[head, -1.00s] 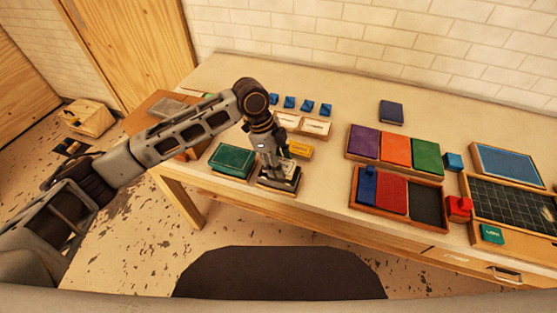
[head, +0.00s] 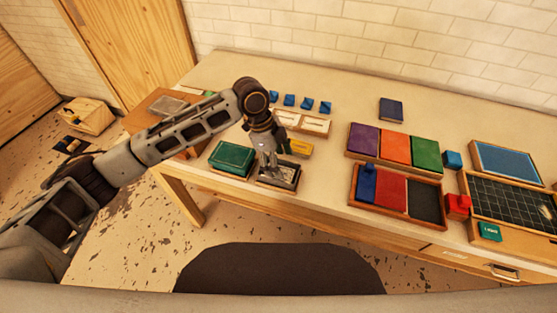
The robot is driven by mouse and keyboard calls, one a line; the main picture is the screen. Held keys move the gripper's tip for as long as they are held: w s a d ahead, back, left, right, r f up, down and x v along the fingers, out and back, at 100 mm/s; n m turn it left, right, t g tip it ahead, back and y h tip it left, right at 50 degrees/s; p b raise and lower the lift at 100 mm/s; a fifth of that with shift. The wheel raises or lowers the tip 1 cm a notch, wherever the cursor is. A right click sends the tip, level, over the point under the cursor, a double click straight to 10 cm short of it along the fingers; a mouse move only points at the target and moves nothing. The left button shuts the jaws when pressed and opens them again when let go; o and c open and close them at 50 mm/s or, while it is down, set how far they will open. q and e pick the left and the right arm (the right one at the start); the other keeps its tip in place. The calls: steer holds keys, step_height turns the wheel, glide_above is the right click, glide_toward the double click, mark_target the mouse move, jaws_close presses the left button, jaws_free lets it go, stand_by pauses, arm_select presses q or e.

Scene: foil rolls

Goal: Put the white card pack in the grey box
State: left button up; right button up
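My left gripper (head: 271,170) points down at a small dark-rimmed box with a grey inside (head: 294,182) near the table's front edge. The fingers are small and partly overlap the box, so I cannot tell whether they are open or shut, or whether they touch it. I take this for the grey box. No white card pack shows clearly in or under the gripper. Two whitish rectangular pieces (head: 315,126) lie in a shallow wooden tray behind the gripper; I cannot tell if either is the pack. My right gripper is out of view.
A green box (head: 231,157) stands just left of the grey-inside box, and a yellow block (head: 301,147) behind it. Several blue pieces (head: 307,103) line the back. Trays of coloured panels (head: 396,150) fill the right.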

arm_select(q)
steer(key=v, duration=1.2)
stand_by(0.4)
steer(key=shift+f, duration=0.1)
stand_by(0.9)
